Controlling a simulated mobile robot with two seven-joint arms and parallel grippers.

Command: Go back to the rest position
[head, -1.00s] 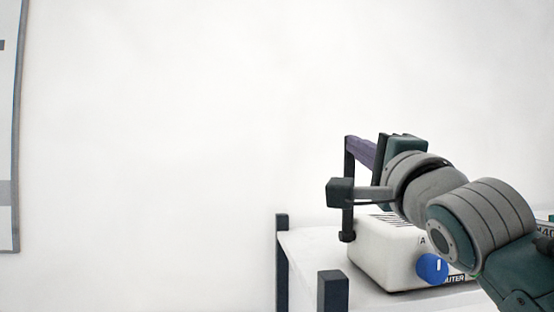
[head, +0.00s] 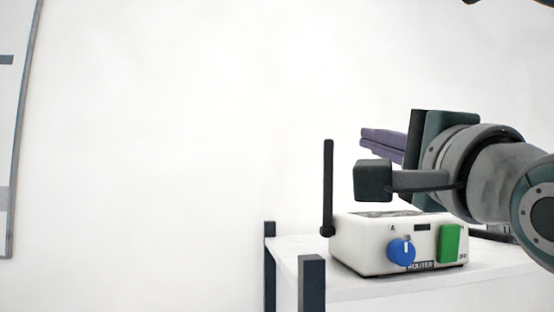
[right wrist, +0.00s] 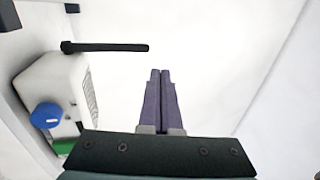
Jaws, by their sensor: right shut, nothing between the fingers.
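My right gripper (head: 366,139) comes in from the right in the head view, above and behind the router's top. Its purple fingers are together and empty; they also show shut in the right wrist view (right wrist: 160,75). The white router (head: 345,245) stands on a white shelf, with a blue knob (head: 401,251), a green switch (head: 449,244) and an upright black antenna (head: 328,185). The gripper is apart from the router and to the right of the antenna. My left gripper is not in view.
The white shelf (head: 400,290) has dark corner posts (head: 311,283). A framed panel (head: 15,130) hangs on the wall at far left. The space left of the antenna, before the white wall, is clear.

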